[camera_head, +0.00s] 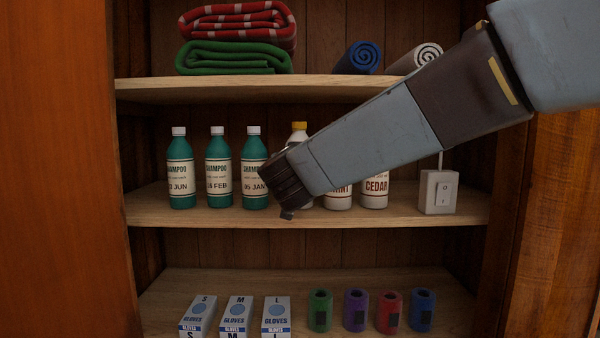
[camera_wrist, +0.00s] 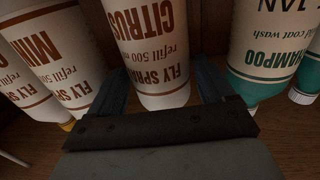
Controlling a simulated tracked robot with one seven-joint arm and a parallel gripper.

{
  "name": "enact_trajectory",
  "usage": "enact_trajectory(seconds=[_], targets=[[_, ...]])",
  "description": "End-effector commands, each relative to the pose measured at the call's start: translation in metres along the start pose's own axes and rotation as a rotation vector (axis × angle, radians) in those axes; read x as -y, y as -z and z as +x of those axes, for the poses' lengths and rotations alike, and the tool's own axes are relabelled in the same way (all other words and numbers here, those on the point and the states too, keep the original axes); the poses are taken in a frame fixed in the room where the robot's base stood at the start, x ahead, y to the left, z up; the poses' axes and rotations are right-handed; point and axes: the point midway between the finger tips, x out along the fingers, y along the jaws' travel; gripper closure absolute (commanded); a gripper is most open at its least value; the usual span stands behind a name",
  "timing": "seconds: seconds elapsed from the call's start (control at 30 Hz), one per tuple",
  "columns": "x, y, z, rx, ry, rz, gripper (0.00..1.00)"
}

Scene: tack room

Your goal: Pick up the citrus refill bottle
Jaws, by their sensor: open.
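The citrus refill bottle (camera_wrist: 150,45) is white with brown "FLY SPRAY CITRUS" lettering, upside down in the wrist view. In the head view its yellow cap and white shoulder (camera_head: 299,131) show, with most of its body hidden behind my arm. My gripper (camera_wrist: 162,78) is open, with one finger on each side of the citrus bottle. Whether either finger touches it I cannot tell. In the head view my gripper (camera_head: 287,190) is in front of the middle shelf, between the shampoo and refill bottles.
A mint refill (camera_wrist: 50,50) stands close on one side of the citrus bottle, with a cedar refill (camera_head: 374,188) beyond. A green shampoo bottle (camera_head: 255,170) stands close on the other side. A switch box (camera_head: 438,192) is at the right. The upper shelf (camera_head: 250,90) is overhead.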

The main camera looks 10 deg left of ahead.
Motion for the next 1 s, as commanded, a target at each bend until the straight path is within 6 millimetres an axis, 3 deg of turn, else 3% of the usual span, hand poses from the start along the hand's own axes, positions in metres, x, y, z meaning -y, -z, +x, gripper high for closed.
enact_trajectory(seconds=[0.2, 0.43, 1.0], targets=[[0.000, 0.000, 0.025, 0.000, 0.000, 0.001, 0.18], [0.000, 0.000, 0.026, -0.001, 0.001, 0.001, 0.19], [0.001, 0.000, 0.026, 0.000, 0.001, 0.001, 0.74]])
